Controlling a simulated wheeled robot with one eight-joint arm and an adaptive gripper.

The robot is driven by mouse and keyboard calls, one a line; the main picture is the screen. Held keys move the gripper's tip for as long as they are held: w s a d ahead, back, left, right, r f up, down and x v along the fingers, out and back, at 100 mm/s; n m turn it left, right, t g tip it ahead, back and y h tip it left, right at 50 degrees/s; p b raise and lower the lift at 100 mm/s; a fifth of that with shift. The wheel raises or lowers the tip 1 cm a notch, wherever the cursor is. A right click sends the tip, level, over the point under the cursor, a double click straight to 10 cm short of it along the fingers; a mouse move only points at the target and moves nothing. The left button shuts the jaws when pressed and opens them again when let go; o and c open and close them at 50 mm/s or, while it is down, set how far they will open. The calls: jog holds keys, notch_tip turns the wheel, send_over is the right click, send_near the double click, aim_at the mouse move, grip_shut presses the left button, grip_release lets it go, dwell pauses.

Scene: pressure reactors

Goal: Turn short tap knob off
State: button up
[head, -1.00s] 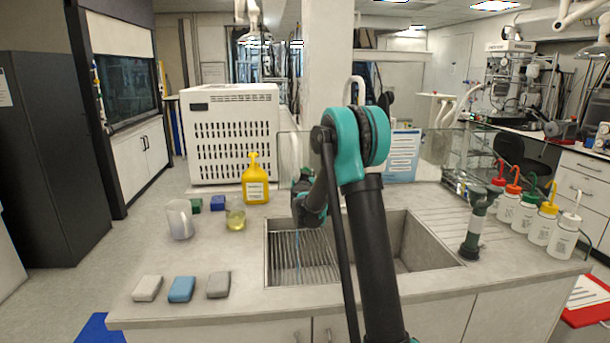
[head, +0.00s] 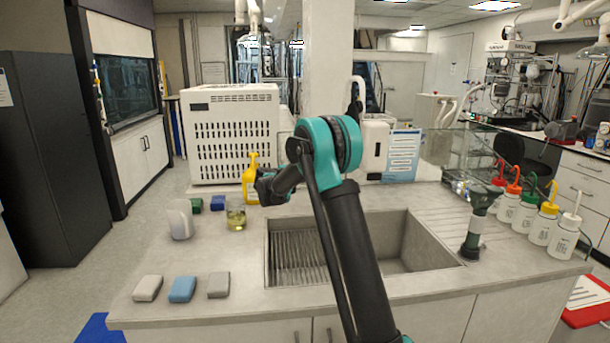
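My gripper (head: 268,187) is a dark shape at the left end of my arm, above the sink's back left corner and in front of the yellow bottle. Its fingers are too small and dark to tell open from shut. The sink (head: 405,265) is a steel basin in the counter. No short tap or knob can be clearly made out; my arm covers part of the sink's back edge. A white curved pipe (head: 358,88) shows above my arm's elbow. I see no water stream in the basin now.
A yellow bottle (head: 250,188) and a beaker (head: 236,217) stand near my gripper. A dark green upright object (head: 474,232) is right of the sink, with several wash bottles (head: 541,228) beyond. A large white unit (head: 233,125) stands at the back left.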

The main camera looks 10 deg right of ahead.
jog(key=shift+m+g, duration=0.3)
jog(key=shift+g, duration=0.1)
jog(key=o, duration=0.9)
jog(key=v, duration=1.2)
jog(key=shift+s+f, duration=0.1)
